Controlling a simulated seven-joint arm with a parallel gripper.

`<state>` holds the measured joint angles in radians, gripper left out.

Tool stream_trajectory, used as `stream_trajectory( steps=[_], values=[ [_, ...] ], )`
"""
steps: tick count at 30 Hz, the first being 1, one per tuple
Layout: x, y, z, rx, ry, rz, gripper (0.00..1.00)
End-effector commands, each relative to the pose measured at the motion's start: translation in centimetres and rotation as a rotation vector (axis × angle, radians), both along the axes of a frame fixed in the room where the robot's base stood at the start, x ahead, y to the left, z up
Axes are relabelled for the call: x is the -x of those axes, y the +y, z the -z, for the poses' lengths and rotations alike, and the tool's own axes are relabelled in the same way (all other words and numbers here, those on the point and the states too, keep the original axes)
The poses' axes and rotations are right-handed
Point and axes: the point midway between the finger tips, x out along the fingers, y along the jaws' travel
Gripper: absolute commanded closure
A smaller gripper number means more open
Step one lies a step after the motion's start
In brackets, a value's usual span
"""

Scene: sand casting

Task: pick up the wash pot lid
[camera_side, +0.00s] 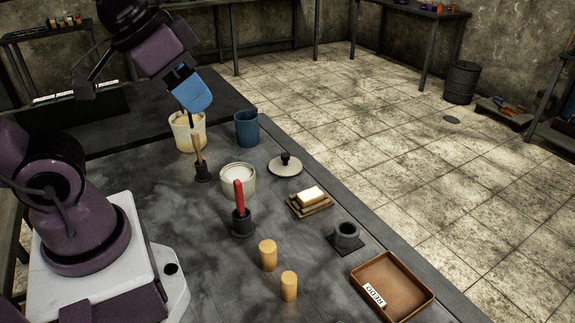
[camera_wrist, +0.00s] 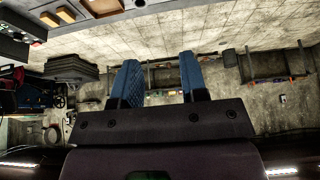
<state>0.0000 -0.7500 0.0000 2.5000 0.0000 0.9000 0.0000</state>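The wash pot lid, a round pale lid (camera_side: 285,168) with a dark knob, lies flat on the dark table in the side view. It is near the table's far edge, apart from a pale round pot (camera_side: 238,180) that is probably the wash pot. My gripper (camera_side: 193,95) is raised above the table, up and left of the lid, over a cream pot. In the wrist view its two blue fingers (camera_wrist: 160,60) stand apart with nothing between them. I cannot make out the lid in the wrist view.
Near the lid are a blue cup (camera_side: 247,128), a cream pot (camera_side: 188,133), a red-handled tool (camera_side: 239,198) upright in a holder, stacked blocks (camera_side: 310,203) and a grey cup (camera_side: 346,236). A brown tray (camera_side: 411,267) marked REDO is at the front right. Two yellow cylinders stand in front.

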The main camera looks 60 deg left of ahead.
Motion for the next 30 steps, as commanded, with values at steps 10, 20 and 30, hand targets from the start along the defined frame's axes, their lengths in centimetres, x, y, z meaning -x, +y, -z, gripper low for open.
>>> stream_trajectory(
  steps=[10, 20, 30],
  values=[
    [0.0, 0.0, 0.0, 0.0, 0.0, 0.0, 0.44],
    [-0.8, 0.7, 0.6, -0.062, 0.054, 0.029, 0.44],
    [-7.1, 5.8, 5.6, -0.542, 0.438, 0.324, 0.44]
  ],
)
